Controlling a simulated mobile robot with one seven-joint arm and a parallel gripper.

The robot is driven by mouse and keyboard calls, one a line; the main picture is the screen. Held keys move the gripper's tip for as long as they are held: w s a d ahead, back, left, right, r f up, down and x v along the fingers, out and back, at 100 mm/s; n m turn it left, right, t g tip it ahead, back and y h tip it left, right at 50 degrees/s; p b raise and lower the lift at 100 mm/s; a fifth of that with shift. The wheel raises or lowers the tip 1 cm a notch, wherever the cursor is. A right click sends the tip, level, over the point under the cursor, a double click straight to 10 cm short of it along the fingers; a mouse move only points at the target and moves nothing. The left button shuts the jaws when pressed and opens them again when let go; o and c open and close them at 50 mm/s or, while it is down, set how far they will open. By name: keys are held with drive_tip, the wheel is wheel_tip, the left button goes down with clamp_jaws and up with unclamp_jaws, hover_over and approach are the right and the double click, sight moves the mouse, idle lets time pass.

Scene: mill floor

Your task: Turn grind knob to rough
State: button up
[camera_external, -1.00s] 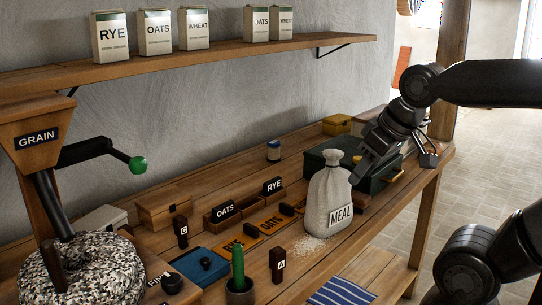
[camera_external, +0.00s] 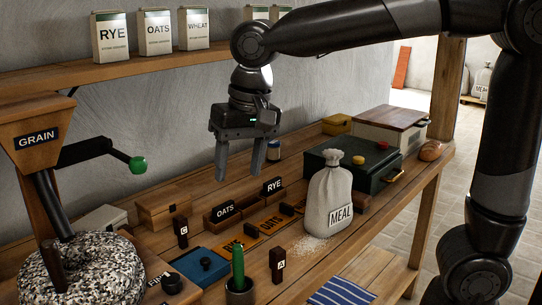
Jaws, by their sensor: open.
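The grind knob appears to be the black round knob (camera_external: 171,283) at the lower front left, beside the millstone. A plate with partly hidden lettering, "FINE" as far as I can read, lies just left of it. The speckled millstone (camera_external: 100,262) stands at the left under the wooden GRAIN hopper (camera_external: 40,138). My gripper (camera_external: 239,172) is open and empty, pointing down above the middle of the bench, well up and to the right of the knob. No rough marking is readable.
A black crank with a green handle (camera_external: 138,165) juts out left of my gripper.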

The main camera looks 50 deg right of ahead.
drive_tip(key=m+g+h, duration=0.1)
drive_tip(key=g, duration=0.1)
hover_over(171, 278)
wheel_tip(171, 278, down, 4)
drive_tip(key=shift+m, duration=0.3)
wheel_tip(171, 278, down, 11)
drive_tip(key=shift+r, duration=0.15)
drive_tip(key=shift+c, duration=0.2)
drive_tip(key=c, duration=0.9)
